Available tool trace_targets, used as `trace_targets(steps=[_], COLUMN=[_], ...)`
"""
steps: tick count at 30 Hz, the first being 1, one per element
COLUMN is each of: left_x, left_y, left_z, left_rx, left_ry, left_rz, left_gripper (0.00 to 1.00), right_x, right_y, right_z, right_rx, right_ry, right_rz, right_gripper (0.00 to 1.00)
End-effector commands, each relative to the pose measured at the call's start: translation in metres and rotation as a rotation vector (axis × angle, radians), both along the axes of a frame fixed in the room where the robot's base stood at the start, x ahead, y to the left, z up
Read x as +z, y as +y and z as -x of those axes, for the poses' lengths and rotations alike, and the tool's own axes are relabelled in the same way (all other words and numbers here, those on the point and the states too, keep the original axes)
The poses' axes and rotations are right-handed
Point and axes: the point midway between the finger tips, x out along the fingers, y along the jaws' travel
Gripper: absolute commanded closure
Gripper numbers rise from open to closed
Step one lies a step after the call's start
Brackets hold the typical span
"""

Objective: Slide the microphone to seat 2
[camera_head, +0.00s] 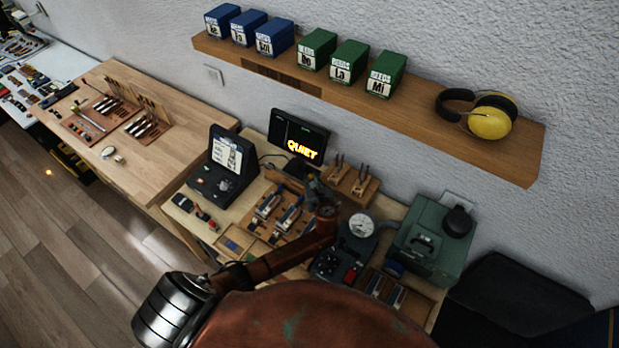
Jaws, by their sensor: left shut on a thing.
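My left gripper (316,186) is at the middle of the bench, in front of the dark screen reading QUIET (299,138). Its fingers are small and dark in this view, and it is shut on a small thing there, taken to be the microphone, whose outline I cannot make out. A light wooden piece (283,177) shows just left of the gripper. Seat 2 cannot be told apart; the gripper and forearm cover part of this area. My right gripper is not in view.
Close by are a wooden tray with blue-handled tools (268,205), a small black display unit (228,165), a round dial gauge (362,225), a tool block (352,183) and a green case (428,243). A shelf (440,135) with boxes and yellow ear defenders (490,117) hangs above.

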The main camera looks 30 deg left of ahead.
Motion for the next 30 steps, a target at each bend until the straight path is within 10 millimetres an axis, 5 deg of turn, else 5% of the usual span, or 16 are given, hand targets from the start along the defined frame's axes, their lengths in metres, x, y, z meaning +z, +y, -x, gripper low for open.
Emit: trace_targets(steps=[2, 3, 10, 22, 30], left_x=[0.001, 0.001, 0.000, 0.002, 0.022], left_y=[0.000, 0.000, 0.000, -0.005, -0.036], left_z=[0.000, 0.000, 0.000, 0.006, 0.042], left_rx=[-0.001, -0.001, 0.000, -0.001, -0.002], left_ry=[-0.001, -0.001, -0.001, 0.000, 0.000], left_rz=[0.000, 0.000, -0.001, 0.002, 0.004], left_gripper=[1.00, 0.83, 0.67, 0.67, 0.67], right_x=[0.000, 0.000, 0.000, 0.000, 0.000], right_y=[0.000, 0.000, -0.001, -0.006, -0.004], right_z=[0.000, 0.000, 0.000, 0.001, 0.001], right_rx=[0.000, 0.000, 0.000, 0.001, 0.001], right_ry=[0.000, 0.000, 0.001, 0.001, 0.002], right_rz=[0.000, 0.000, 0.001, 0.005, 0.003], right_gripper=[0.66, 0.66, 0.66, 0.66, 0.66])
